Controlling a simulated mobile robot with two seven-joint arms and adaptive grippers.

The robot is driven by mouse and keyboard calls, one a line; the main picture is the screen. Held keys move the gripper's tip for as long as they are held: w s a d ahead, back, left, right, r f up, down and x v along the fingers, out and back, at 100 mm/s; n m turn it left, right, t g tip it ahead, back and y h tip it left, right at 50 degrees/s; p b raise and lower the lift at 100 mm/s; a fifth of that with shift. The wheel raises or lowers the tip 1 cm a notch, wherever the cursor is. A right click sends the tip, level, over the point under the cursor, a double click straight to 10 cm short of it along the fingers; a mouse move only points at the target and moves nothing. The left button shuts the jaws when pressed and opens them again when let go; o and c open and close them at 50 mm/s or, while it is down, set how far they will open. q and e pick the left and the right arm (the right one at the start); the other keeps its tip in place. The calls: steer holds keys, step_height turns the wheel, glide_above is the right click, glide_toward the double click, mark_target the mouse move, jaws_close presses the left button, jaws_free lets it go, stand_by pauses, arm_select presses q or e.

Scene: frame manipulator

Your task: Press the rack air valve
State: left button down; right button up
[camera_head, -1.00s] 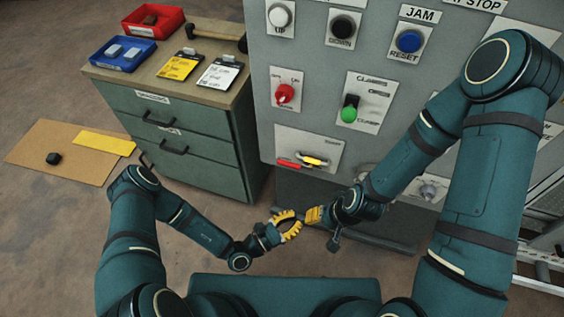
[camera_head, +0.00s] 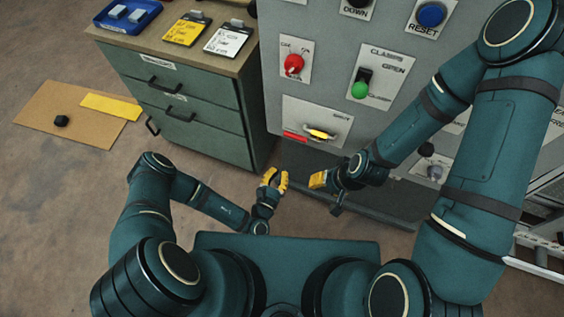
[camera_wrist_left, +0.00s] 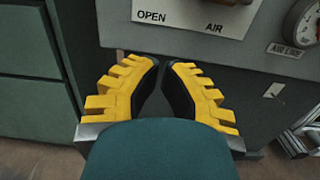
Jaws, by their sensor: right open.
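A label plate (camera_head: 340,112) on the grey cabinet carries a yellow handle (camera_head: 320,133) and a red bar (camera_head: 296,136). I cannot tell for sure which control is the rack air valve. My left gripper (camera_head: 275,174) is below and left of the yellow handle, apart from the cabinet. Its yellow fingertips (camera_wrist_left: 161,63) are close together with a narrow gap and hold nothing. My right gripper (camera_head: 318,180) is open, below the handle.
An air line gauge (camera_wrist_left: 305,22) is right of the plate. A red knob (camera_head: 293,65) and a green button (camera_head: 359,90) sit higher on the cabinet. A green drawer unit (camera_head: 200,115) stands to the left.

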mark_target(300, 138)
arm_select(q)
steer(key=w+d+r+b, duration=0.1)
steer(key=w+d+r, duration=0.2)
steer(key=w, duration=0.6)
steer(key=shift+r+b, duration=0.3)
steer(key=shift+r, duration=0.4)
arm_select(e)
steer(key=shift+w+f, duration=0.2)
steer(key=shift+f, duration=0.7)
arm_select(q)
steer(key=shift+a, duration=0.1)
arm_select(e)
steer(key=shift+r, duration=0.1)
